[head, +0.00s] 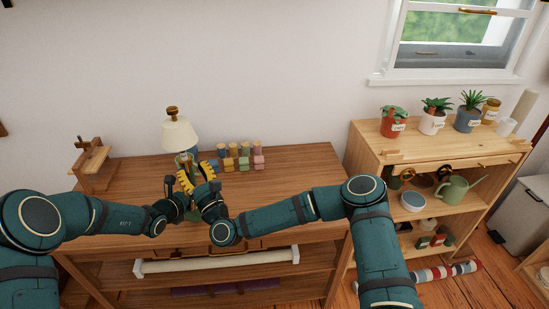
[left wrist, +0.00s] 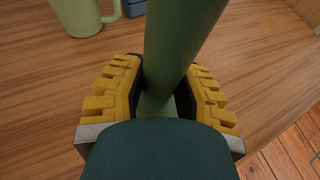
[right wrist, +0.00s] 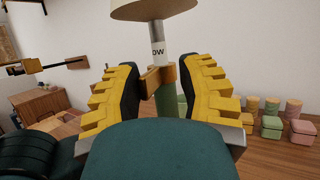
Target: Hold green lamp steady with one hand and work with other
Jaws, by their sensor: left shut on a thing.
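The green lamp stands on the wooden bench, its cream shade (head: 180,136) and brown top knob showing in the head view. My left gripper (left wrist: 166,88) is shut on its green column (left wrist: 178,40), with a yellow-backed finger on each side. My right gripper (right wrist: 158,80) is open in front of the upper part of the lamp. In the right wrist view a small wooden piece (right wrist: 154,80) crosses the lamp's neck between the spread fingers. Above it is a white label (right wrist: 157,48) ending in "OW". Both grippers partly hide the lamp in the head view.
Several small coloured canisters (head: 243,162) stand right of the lamp. A wooden stand (head: 91,160) is at the bench's left end. A green mug (left wrist: 78,14) shows in the left wrist view. The bench top (head: 300,180) is clear to the right, before the plant shelf (head: 365,142).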

